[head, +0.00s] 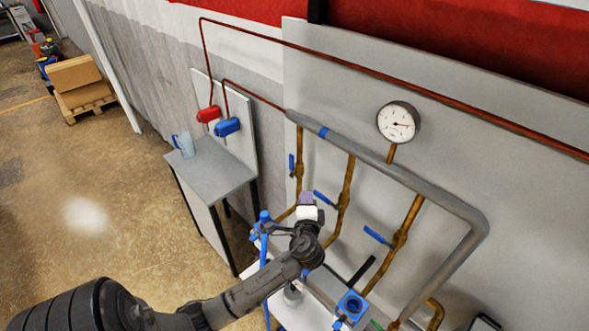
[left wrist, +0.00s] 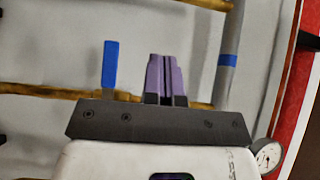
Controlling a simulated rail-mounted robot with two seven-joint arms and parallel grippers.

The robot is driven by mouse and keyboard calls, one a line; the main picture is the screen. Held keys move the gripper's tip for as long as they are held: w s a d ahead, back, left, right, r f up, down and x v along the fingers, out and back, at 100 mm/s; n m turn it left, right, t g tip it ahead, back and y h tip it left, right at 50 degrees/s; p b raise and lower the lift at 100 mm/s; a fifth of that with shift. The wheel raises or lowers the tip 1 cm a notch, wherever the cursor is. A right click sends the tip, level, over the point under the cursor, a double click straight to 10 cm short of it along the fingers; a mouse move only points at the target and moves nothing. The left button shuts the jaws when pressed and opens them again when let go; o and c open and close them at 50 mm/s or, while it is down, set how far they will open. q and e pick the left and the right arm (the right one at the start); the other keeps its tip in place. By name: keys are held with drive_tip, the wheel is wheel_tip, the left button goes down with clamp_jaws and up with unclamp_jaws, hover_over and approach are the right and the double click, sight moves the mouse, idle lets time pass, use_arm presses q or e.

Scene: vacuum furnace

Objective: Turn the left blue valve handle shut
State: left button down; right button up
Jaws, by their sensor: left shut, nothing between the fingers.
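The left blue valve handle (head: 292,164) shows in the head view beside the leftmost brass pipe (head: 299,150), roughly in line with it. The middle blue handle (head: 324,198) and right blue handle (head: 377,235) stick out across their pipes. My left gripper (head: 306,198) is shut and empty, its purple fingertips below the left handle and near the middle one. In the left wrist view its shut fingers (left wrist: 166,78) stand beside a blue handle (left wrist: 110,65), apparently the middle one. The left handle is not clear there. My right gripper is not in view.
A grey header pipe (head: 400,172) and a pressure gauge (head: 398,122) are above. A blue-topped fitting (head: 352,303) is below right.

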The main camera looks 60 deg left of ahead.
sight(291, 167)
use_arm(q)
drive_tip(key=shift+a, duration=0.1)
idle(0.3)
drive_tip(key=x, duration=0.4)
drive_tip(key=s+p+x, duration=0.1)
drive_tip(key=x, duration=0.2)
drive_tip(key=a+p+x, duration=0.1)
drive_tip(key=x, duration=0.3)
drive_tip(key=shift+s+a, duration=0.15)
drive_tip(key=shift+a, duration=0.1)
drive_tip(key=shift+s+a, duration=0.25)
drive_tip(key=shift+a, duration=0.55)
drive_tip(key=shift+w+p, duration=0.1)
drive_tip(key=shift+p, duration=0.2)
